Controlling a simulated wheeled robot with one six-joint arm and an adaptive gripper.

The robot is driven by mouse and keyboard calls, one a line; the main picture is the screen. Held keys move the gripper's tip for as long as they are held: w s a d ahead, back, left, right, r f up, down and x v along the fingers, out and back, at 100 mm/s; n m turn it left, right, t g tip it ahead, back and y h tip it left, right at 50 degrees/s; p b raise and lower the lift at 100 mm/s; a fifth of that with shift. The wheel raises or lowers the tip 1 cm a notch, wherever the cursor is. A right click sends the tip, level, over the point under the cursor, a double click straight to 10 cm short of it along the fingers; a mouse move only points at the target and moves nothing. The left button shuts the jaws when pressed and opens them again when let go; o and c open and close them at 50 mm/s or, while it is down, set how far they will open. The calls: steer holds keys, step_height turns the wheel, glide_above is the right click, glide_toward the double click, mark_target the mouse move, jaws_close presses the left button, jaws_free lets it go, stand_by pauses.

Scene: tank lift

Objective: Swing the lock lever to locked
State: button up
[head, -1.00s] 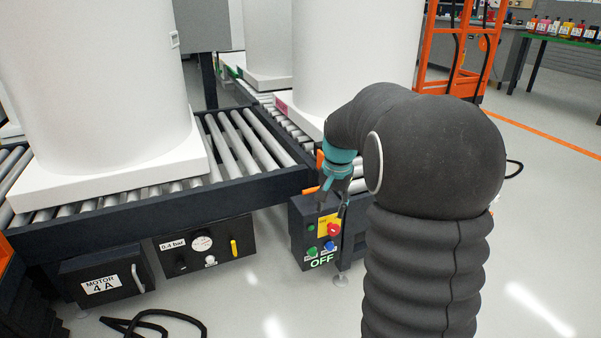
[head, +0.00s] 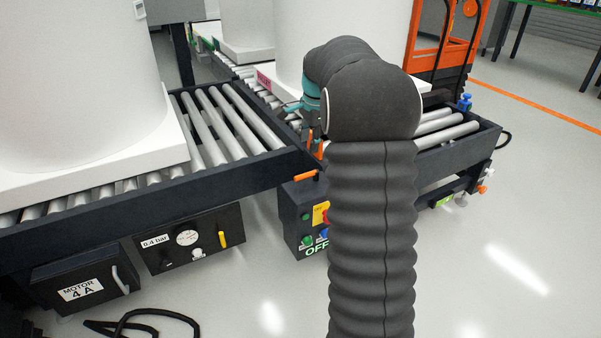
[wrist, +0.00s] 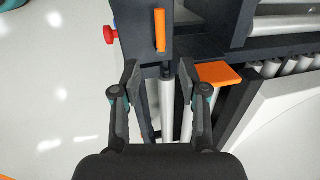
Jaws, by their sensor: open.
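An orange lever (wrist: 160,30) shows in the wrist view on top of a dark box, lying straight up the picture. In the head view the orange lever (head: 305,176) sticks out above the control box, near the conveyor corner. My gripper (wrist: 160,72) is open and empty. Its fingers are spread, one on each side of the lever's line, with the lever beyond the tips and not between them. In the head view my own arm hides most of the gripper. I cannot read any lock marking.
An orange plate (wrist: 218,73) sits right of the fingers, by the rollers. The control box (head: 300,220) carries a red button (wrist: 110,35) on its side. A white tank (head: 80,90) stands on the left conveyor, another (head: 345,45) behind my arm. Open floor lies right.

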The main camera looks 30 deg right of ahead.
mark_target(303, 175)
steer(key=w+f, duration=0.1)
steer(key=f, duration=0.3)
steer(key=f+b, duration=0.1)
steer(key=f, duration=0.3)
steer(key=w+f, duration=0.1)
steer(key=f, duration=0.4)
steer(key=shift+w+a, duration=0.15)
steer(key=shift+w, duration=0.15)
